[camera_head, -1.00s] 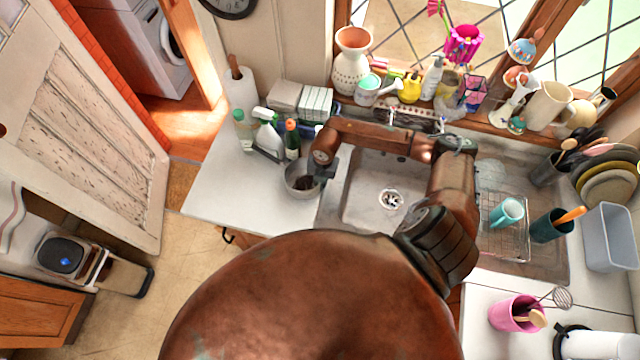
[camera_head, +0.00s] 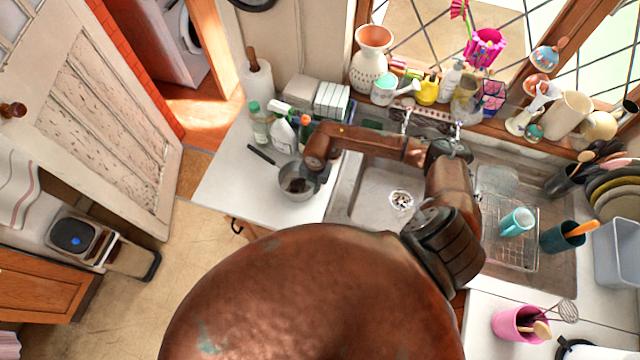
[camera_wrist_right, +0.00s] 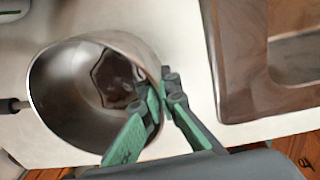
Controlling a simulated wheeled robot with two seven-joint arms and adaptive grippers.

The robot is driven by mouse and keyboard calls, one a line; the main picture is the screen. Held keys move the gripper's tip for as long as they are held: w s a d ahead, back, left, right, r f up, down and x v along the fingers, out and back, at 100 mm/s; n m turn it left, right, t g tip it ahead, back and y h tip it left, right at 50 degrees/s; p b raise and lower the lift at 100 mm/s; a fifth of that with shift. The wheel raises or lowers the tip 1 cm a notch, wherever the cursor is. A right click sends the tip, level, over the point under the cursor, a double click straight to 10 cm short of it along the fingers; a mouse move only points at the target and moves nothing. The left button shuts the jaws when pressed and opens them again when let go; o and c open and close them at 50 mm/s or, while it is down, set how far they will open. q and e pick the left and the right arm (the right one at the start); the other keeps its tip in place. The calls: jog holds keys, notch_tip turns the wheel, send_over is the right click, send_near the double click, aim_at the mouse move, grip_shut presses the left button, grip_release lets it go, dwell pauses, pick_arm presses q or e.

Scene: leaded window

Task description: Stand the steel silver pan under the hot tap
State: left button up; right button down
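The steel silver pan (camera_head: 297,186) is at the counter left of the sink, its dark handle (camera_head: 262,155) pointing up-left. It fills the left of the right wrist view (camera_wrist_right: 60,85), with a dark patch inside. Whether its base touches the counter is unclear. My right gripper (camera_head: 318,174) is at the pan's right rim. In the right wrist view its green fingers (camera_wrist_right: 162,97) straddle the pan wall, one inside and one outside, closed on it. Two taps stand behind the sink, a left one (camera_head: 405,118) and a right one (camera_head: 458,130); no hot mark is legible. My left gripper is out of view.
The sink basin (camera_head: 368,190) is clear around its drain. Bottles (camera_head: 283,135) stand behind the pan. Vases and a watering can line the sill. The counter (camera_head: 225,185) left of the pan is bare.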

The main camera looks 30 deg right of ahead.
jog(key=shift+w+a, duration=0.15)
jog(key=shift+a, duration=0.5)
jog(key=c, duration=2.6)
grip_release()
jog(key=o, duration=0.5)
jog(key=shift+r, duration=0.1)
jog(key=r, duration=1.1)
jog(key=shift+s+d+r, duration=0.25)
jog(key=shift+s+r, duration=0.1)
jog(key=shift+r, duration=0.05)
